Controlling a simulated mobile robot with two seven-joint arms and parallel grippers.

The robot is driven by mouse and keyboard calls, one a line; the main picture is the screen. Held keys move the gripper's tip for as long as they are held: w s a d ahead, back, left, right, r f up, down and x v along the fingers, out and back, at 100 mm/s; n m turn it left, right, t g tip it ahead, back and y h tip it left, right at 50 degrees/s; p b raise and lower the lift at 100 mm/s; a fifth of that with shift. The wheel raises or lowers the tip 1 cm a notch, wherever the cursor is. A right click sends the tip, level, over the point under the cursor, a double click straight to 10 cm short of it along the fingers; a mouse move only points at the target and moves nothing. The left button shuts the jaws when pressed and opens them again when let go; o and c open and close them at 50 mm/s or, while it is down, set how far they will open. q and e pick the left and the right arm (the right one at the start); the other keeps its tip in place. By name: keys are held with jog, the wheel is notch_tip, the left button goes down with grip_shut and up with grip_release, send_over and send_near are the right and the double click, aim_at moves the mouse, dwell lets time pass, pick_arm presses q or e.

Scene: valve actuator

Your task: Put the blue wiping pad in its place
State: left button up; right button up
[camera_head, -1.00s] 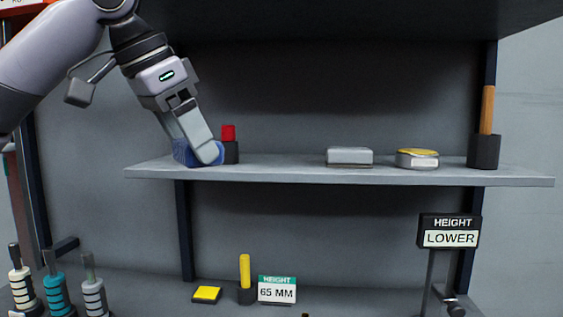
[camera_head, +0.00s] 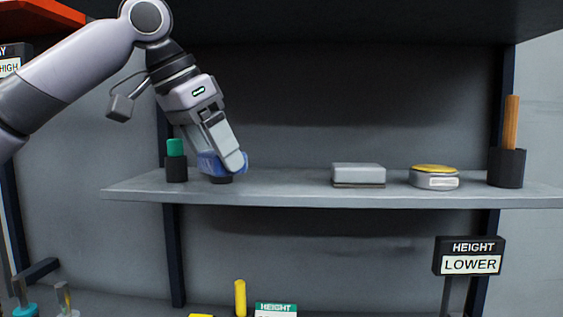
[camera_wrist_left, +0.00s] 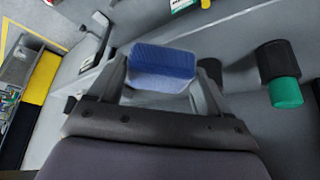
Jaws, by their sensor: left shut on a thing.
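The blue wiping pad (camera_head: 207,163) is held between the fingers of my left gripper (camera_head: 226,165), at the left part of the grey shelf (camera_head: 290,191). The pad is just above the shelf surface; I cannot tell whether it touches anything. In the left wrist view the pad (camera_wrist_left: 162,66) sits across the gap between both fingers. My right gripper is not in view.
A green-topped item in a black holder (camera_head: 175,162) stands just left of the pad. A grey block (camera_head: 358,174), a yellow-topped round tin (camera_head: 434,177) and a wooden handle in a black cup (camera_head: 507,165) stand to the right. Between pad and block the shelf is clear.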

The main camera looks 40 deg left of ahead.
pick_arm(q)
jog(key=w+p, duration=0.1)
jog(key=w, duration=0.3)
jog(key=w+p, duration=0.1)
jog(key=w, duration=0.3)
jog(key=w+d, duration=0.1)
jog(key=w, duration=0.3)
jog(key=shift+w+p, duration=0.4)
jog(key=shift+w+f, duration=0.15)
jog(key=shift+f, duration=1.6)
jog(key=o, duration=0.9)
jog(key=shift+f, duration=0.1)
jog(key=shift+c, duration=0.2)
jog(key=v, duration=0.4)
jog(key=shift+r, duration=0.35)
jog(key=s+b, duration=0.1)
jog(key=s, duration=0.3)
jog(key=s+b, duration=0.1)
jog(key=s, duration=0.3)
jog(key=s+a+b, duration=0.1)
jog(key=s, duration=0.3)
jog(key=shift+s+r, duration=0.15)
jog(key=shift+s, duration=0.15)
jog(key=shift+d, duration=0.1)
